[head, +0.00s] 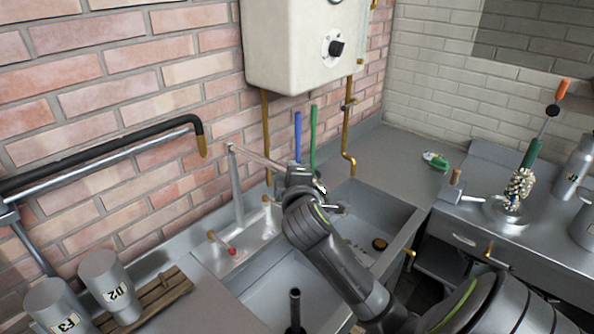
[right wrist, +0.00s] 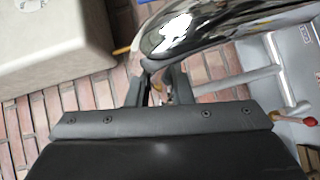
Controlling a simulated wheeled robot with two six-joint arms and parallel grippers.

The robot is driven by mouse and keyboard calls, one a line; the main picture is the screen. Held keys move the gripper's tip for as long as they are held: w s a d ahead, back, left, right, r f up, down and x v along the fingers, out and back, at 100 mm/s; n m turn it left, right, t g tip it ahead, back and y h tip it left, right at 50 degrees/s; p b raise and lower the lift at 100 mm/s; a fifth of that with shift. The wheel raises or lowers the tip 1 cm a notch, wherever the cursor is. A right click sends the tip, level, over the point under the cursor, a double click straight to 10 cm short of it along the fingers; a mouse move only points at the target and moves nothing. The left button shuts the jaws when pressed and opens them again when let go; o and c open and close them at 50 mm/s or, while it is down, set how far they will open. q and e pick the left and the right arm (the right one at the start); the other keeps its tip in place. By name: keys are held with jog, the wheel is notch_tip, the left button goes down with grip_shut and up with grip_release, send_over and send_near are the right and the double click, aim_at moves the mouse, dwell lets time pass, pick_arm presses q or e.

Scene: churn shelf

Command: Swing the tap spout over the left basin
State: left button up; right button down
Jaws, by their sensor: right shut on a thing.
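The tap has an upright grey column (head: 237,188) behind the sink. Its thin spout (head: 258,158) runs from the column's top to the right, towards the right basin side. My right gripper (head: 303,180) is at the spout's outer end and is shut on it; the arm hides part of this. In the right wrist view, the shiny spout (right wrist: 225,28) passes close to the camera and meets my right gripper's fingers (right wrist: 158,90). The left basin (head: 258,293) and right basin (head: 393,212) lie in front, partly covered by my right arm. My left gripper is not in view.
A black standpipe (head: 295,308) rises in the left basin. Tap handles (head: 222,243) are beside the column. A white boiler (head: 298,45) hangs above. A black lagged pipe (head: 110,148) runs along the left wall. Metal churns (head: 110,285) stand on a wooden rack at left.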

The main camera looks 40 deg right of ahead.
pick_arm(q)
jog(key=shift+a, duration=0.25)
pick_arm(e)
jog(key=shift+s+a+m+g+h, duration=0.1)
jog(key=shift+a+m+g+h, duration=0.25)
jog(key=shift+a, duration=0.25)
jog(key=c, duration=1.3)
grip_release()
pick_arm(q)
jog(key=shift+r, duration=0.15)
